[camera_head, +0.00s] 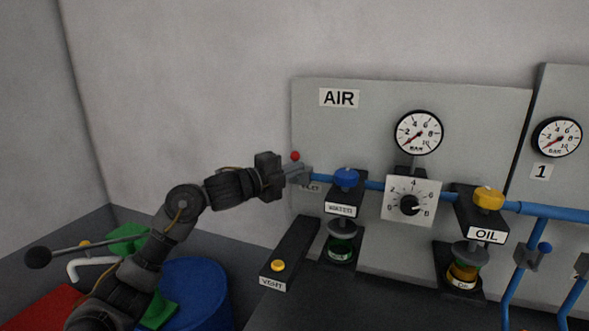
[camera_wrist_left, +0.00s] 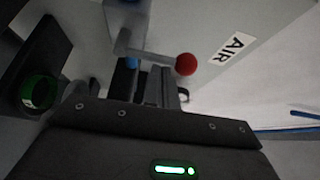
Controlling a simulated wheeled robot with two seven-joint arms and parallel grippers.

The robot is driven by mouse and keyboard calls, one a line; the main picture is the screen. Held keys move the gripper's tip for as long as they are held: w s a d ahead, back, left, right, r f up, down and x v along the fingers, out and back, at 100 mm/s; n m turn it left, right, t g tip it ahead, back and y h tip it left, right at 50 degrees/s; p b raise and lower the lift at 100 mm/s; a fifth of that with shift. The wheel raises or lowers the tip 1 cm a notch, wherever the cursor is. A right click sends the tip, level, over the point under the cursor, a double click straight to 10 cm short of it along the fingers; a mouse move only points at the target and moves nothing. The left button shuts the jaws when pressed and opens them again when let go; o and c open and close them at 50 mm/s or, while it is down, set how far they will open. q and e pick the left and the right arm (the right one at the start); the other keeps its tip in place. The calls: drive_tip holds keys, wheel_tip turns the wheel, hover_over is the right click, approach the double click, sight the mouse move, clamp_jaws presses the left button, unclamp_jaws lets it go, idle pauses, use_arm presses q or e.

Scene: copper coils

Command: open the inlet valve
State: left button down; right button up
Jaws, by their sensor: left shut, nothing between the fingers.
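The inlet valve shows as a lever with a red ball knob (camera_head: 295,156) at the left end of the blue pipe, under the AIR label. In the left wrist view the red knob (camera_wrist_left: 186,64) sits at the end of a grey lever (camera_wrist_left: 145,52), just beyond my fingers. My left gripper (camera_head: 305,173) is shut and empty, at the valve just below the knob. It hides most of the valve body and part of a small label. Whether the fingers touch the lever I cannot tell. My right gripper is not in view.
The AIR panel (camera_head: 340,125) carries a gauge (camera_head: 418,132), a blue WATER knob (camera_head: 346,178), a dial (camera_head: 410,203) and a yellow OIL knob (camera_head: 488,198). A VENT box with a yellow button (camera_head: 278,265) juts out below. A blue drum (camera_head: 195,285) stands lower left.

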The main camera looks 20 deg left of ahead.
use_arm(q)
drive_tip(key=shift+a+n+b, duration=0.3)
drive_tip(key=shift+n+b, duration=0.15)
drive_tip(key=shift+n, duration=0.05)
drive_tip(key=shift+a+n+t+h+b, duration=0.15)
drive_tip(key=shift+n+t+h+b, duration=0.15)
drive_tip(key=shift+n+t, duration=0.1)
drive_tip(key=a+f+n+t+y+b, duration=0.1)
drive_tip(key=n+t+y, duration=0.1)
drive_tip(key=n, duration=0.4)
drive_tip(key=a+f+n+t+y+b, duration=0.1)
drive_tip(key=a+n+t+y+b, duration=0.1)
drive_tip(key=n, duration=0.4)
drive_tip(key=a+f+n+t+y+b, duration=0.1)
drive_tip(key=n+t+y, duration=0.1)
drive_tip(key=n, duration=0.4)
drive_tip(key=shift+w+a+f+n+t, duration=0.1)
drive_tip(key=shift+n+t, duration=0.05)
drive_tip(key=shift+t, duration=0.3)
drive_tip(key=shift+w+a+f+n+t, duration=0.1)
drive_tip(key=shift+n+t, duration=0.05)
drive_tip(key=shift+t, duration=0.3)
drive_tip(key=shift+r, duration=0.1)
wheel_tip(320, 180, up, 4)
drive_tip(key=d+p, duration=0.1)
drive_tip(key=p, duration=0.3)
drive_tip(key=b+v, duration=0.4)
drive_tip(key=v, duration=0.7)
drive_tip(key=shift+r, duration=0.15)
